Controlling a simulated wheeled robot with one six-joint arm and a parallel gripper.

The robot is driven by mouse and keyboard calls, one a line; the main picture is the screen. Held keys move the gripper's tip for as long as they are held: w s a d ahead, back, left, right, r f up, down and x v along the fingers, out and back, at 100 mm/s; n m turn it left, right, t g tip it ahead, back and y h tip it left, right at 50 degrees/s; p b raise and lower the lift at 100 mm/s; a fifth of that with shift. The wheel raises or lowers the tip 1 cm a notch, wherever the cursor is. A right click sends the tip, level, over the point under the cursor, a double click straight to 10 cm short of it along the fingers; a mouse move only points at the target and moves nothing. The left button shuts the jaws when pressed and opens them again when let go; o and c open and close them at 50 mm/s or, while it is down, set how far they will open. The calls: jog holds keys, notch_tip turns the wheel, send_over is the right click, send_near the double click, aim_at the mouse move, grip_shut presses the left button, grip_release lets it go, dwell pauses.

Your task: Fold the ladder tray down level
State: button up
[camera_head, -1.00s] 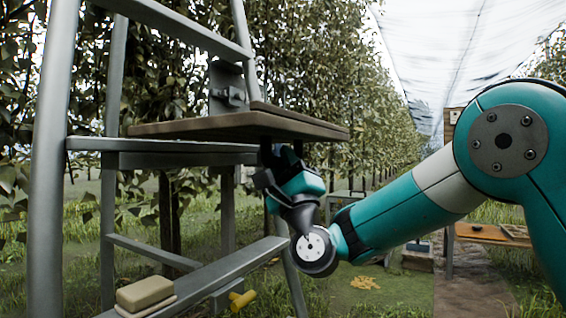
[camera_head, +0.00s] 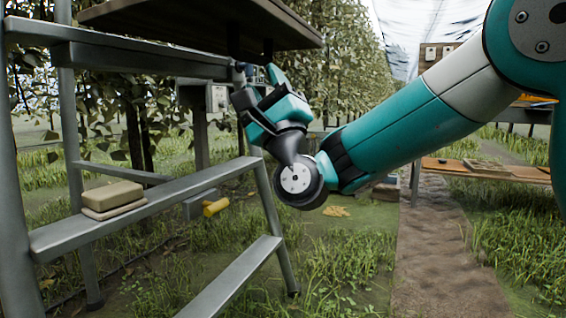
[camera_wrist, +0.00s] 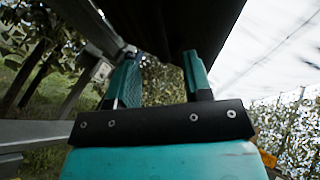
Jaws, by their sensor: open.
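The ladder tray (camera_head: 200,22) is a brown board at the top of the head view, standing out from the grey metal ladder (camera_head: 130,210). It looks close to level, and its upper part is cut off by the frame. My gripper (camera_head: 252,58) is just under the tray's right end, pointing up. In the wrist view, its two teal fingers (camera_wrist: 160,65) are apart, with the dark underside of the tray (camera_wrist: 165,25) beyond and between them. I cannot tell whether the fingers touch the tray.
A beige block (camera_head: 112,195) lies on a lower ladder step. A yellow-handled thing (camera_head: 215,207) is behind that step. A wooden bench (camera_head: 485,171) stands at the right. Grass and a dirt path (camera_head: 435,250) lie open below my arm. Leafy trees stand behind.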

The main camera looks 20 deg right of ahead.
jog(key=b+v, duration=0.5)
jog(key=v, duration=0.5)
